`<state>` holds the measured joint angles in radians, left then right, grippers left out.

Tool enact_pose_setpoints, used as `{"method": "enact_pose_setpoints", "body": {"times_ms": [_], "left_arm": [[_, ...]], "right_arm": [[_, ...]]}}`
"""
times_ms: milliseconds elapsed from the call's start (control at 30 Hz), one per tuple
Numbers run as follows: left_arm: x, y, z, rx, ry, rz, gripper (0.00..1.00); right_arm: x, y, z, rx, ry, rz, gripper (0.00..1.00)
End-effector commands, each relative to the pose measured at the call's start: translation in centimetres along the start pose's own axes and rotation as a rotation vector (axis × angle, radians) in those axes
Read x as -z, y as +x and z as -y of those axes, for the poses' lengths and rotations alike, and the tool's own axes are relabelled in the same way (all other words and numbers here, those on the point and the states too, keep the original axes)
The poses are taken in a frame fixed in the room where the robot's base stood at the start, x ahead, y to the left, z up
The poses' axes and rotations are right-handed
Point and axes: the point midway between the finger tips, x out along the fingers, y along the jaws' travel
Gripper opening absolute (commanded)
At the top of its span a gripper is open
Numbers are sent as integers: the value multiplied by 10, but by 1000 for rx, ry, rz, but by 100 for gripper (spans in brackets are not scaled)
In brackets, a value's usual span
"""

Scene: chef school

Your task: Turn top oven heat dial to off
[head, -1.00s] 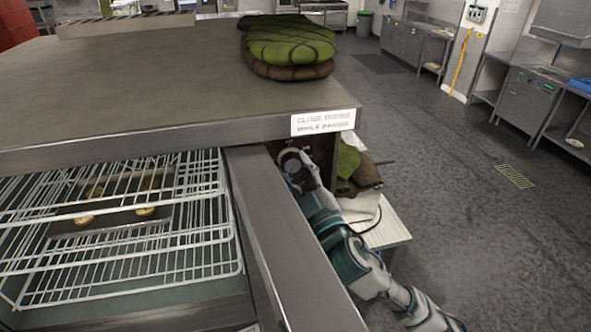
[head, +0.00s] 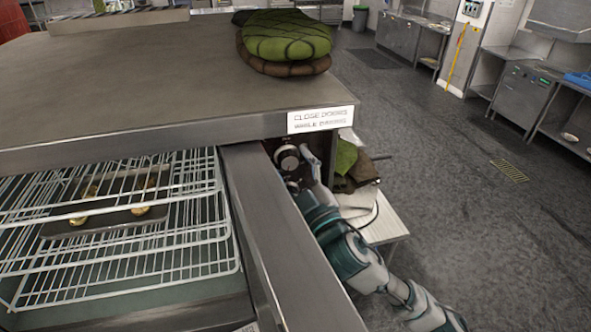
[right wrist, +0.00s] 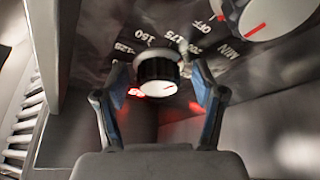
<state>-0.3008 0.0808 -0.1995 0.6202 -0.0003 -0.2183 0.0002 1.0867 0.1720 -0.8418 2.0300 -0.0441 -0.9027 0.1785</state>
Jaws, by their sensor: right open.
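A round dial (head: 287,157) shows high on the oven's narrow control panel in the head view, partly shadowed. My right gripper (head: 301,172) is right beside the panel, with one finger near this dial. In the right wrist view, my right gripper (right wrist: 158,82) is open, its fingers on either side of a dial with a black grip and white face (right wrist: 157,76). Whether the fingers touch it I cannot tell. A larger-looking white dial (right wrist: 268,15) with a red mark is at upper right, near OFF and MIN lettering. My left gripper is out of view.
The oven top (head: 130,75) holds green and brown oven mitts (head: 287,38). The open oven holds wire racks (head: 120,262) and a tray (head: 105,217). A metal door edge (head: 290,250) stands left of my right arm. A low white table (head: 385,222) is at right.

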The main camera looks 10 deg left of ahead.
Motion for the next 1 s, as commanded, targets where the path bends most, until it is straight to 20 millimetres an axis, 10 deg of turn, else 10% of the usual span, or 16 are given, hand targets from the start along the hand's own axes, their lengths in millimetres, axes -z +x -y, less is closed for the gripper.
{"method": "enact_pose_setpoints", "body": {"times_ms": [600,1000], "left_arm": [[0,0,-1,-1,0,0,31],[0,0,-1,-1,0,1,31]], "right_arm": [[-5,-105,1,1,2,4,69],[-5,-115,1,1,1,4,69]]}}
